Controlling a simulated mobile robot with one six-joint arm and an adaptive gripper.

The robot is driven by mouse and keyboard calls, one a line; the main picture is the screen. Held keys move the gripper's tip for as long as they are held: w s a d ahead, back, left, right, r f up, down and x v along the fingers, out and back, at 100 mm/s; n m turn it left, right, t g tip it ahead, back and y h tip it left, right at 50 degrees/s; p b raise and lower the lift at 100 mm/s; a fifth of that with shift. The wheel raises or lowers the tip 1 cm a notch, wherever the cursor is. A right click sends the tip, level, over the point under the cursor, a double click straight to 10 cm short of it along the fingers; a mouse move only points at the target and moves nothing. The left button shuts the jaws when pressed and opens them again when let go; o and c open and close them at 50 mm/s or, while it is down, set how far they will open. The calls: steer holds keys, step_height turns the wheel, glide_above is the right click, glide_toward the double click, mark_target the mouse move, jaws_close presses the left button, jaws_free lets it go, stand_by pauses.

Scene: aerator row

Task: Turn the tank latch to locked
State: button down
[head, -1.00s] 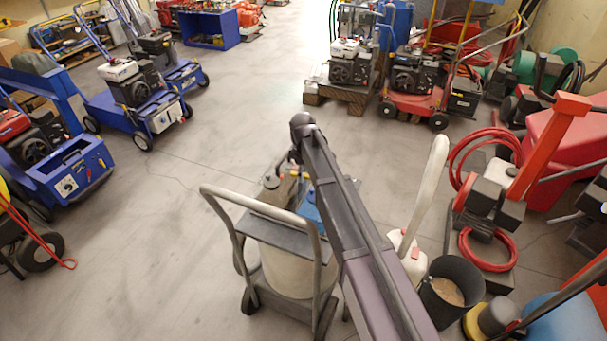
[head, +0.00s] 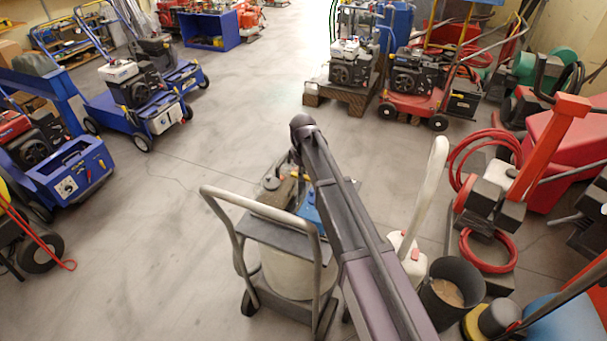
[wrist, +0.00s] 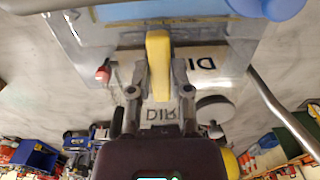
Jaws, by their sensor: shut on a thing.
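The yellow latch handle (wrist: 158,62) points up the picture in the wrist view, above a grey panel with partly covered "DIR" lettering. My gripper (wrist: 157,78) is shut on this handle, with one grey finger on each side of it. In the head view my arm covers the gripper and most of the latch area. The machine with the tank (head: 285,268) stands below my arm, with a bent grey tube handle. I cannot read a locked or unlocked mark.
A red knob (wrist: 103,73) and a round grey cap (wrist: 215,107) sit close to the gripper. A blue part (wrist: 150,11) lies across the panel's far side. A black bucket (head: 452,292) and red hose machines crowd the right. Open floor (head: 235,110) lies ahead and left.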

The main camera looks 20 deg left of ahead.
steer(key=c, duration=0.6)
jaws_free()
steer(key=shift+o, duration=0.2)
steer(key=shift+n, duration=0.4)
